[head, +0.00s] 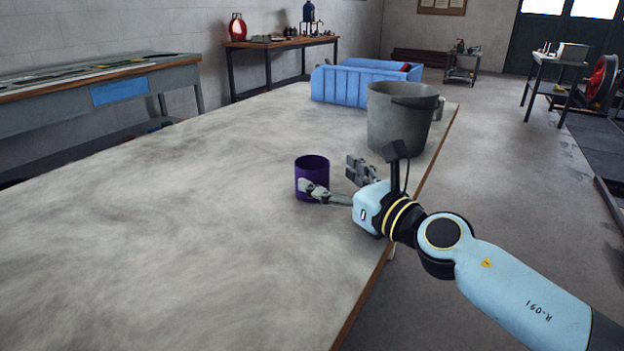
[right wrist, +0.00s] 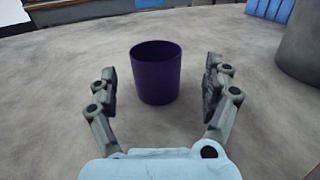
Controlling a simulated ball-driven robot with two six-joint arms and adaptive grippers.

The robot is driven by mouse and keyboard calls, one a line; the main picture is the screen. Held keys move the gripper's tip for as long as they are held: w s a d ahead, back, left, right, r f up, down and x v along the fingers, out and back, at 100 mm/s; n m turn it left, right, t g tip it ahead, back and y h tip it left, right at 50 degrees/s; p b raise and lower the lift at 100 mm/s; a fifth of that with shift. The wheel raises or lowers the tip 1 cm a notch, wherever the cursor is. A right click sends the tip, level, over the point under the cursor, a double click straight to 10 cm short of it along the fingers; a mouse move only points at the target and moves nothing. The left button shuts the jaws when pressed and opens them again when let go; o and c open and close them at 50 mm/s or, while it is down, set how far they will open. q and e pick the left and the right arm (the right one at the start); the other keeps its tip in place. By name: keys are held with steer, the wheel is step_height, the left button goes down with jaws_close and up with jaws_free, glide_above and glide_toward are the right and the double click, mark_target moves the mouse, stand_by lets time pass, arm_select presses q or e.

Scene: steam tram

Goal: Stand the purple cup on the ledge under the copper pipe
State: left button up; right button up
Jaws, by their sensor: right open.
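The purple cup (head: 312,174) stands upright on the grey table top in the head view, left of the bucket. It also shows in the right wrist view (right wrist: 156,75), ahead of the fingers and roughly midway between them. My right gripper (head: 332,178) is open, with its fingers spread toward the cup; in the right wrist view (right wrist: 160,88) there is a gap on each side of the cup. One finger hides part of the cup in the head view. No copper pipe or ledge can be made out. My left gripper is not in view.
A grey metal bucket (head: 398,122) stands behind my right gripper near the table's right edge. A blue crate (head: 352,88) sits at the table's far end. The left and front of the table top (head: 160,220) are clear. A workbench (head: 100,72) stands at the left wall.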

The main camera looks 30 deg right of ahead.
mark_target(323, 172)
steer(key=w, duration=0.2)
steer(key=w+a, duration=0.1)
steer(key=w, duration=0.2)
steer(key=shift+w+a+r, duration=0.1)
steer(key=shift+c, duration=0.3)
steer(key=c, duration=1.3)
steer(key=shift+c, duration=0.2)
steer(key=shift+r, duration=0.15)
